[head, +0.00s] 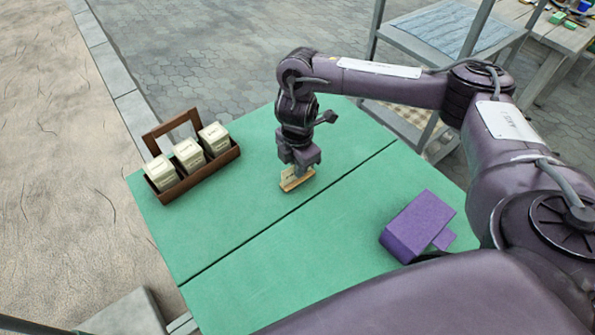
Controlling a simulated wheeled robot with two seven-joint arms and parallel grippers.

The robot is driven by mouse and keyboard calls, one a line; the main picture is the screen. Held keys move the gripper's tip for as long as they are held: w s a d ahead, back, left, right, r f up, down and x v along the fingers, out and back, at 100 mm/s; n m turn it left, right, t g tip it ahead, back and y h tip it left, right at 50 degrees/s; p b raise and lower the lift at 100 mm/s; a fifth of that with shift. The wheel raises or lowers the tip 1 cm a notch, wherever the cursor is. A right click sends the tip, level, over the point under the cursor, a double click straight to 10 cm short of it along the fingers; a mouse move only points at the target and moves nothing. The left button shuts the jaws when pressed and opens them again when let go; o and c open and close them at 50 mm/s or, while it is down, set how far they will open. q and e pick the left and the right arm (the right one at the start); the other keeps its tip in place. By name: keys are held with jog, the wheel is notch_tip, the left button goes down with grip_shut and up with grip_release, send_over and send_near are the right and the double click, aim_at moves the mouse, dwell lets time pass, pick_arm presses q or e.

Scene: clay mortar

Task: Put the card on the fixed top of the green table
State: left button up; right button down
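My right gripper (298,168) points down over the green table (240,235), on the far side of the seam that crosses its top. Directly under it is a small tan, card-like piece (292,184), at or just above the green surface. The fingertips overlap this piece and are too small to make out, so I cannot tell whether they grip it. The seam splits the top into a far and a near part; which part is fixed does not show. My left gripper is out of view.
A brown wooden caddy (222,160) with three cream boxes stands at the far left of the table. A purple block-like object (420,222) lies on the near part at the right. A shelf rack (440,35) stands behind. The near left of the top is clear.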

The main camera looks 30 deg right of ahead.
jog(key=shift+f, duration=0.35)
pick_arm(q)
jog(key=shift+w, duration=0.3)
pick_arm(e)
jog(key=shift+r, duration=0.1)
jog(key=c, duration=1.6)
grip_release()
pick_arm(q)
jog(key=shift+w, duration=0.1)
